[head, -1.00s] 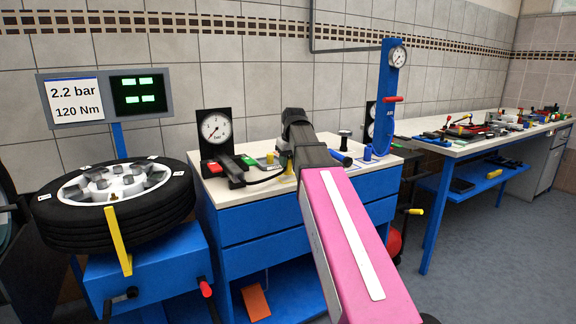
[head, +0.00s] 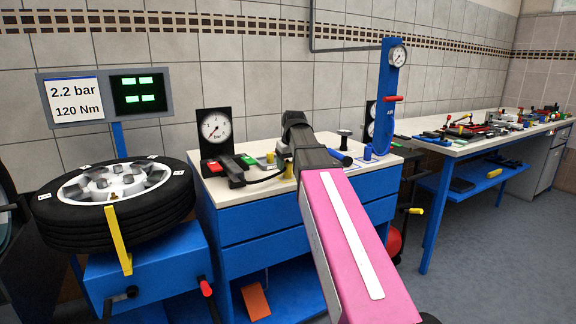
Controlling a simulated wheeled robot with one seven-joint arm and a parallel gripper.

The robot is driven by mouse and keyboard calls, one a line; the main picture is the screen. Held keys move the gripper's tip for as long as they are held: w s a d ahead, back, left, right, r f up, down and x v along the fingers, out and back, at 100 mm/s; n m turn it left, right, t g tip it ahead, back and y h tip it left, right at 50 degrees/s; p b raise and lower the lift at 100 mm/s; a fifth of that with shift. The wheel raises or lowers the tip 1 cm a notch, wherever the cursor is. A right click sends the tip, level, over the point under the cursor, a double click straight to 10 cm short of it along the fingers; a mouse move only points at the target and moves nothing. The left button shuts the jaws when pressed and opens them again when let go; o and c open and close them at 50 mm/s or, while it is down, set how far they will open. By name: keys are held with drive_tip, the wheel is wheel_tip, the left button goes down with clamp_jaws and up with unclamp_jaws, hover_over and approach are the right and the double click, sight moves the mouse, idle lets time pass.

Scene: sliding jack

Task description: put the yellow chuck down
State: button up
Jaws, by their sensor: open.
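The small yellow chuck appears to be the yellow piece (head: 288,171) low beside my arm, on or just above the white top of the blue drawer bench (head: 213,190). It is too small and partly covered to tell whether it touches the surface. My gripper (head: 284,152) is over the bench, just above that piece, and is open. My dark wrist and pink arm hide much of the fingers. A second small yellow piece (head: 270,158) shows just left of the gripper, on the bench top.
A dial gauge (head: 216,128) and a black unit with green and red buttons (head: 235,168) stand left of the gripper. A blue column with a gauge (head: 388,95) rises at right. A tyre (head: 120,205) lies on a blue stand at left.

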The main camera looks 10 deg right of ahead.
drive_tip(key=v, duration=1.1)
drive_tip(key=shift+s+r, duration=0.15)
drive_tip(key=shift+r, duration=0.25)
drive_tip(key=shift+s, duration=0.1)
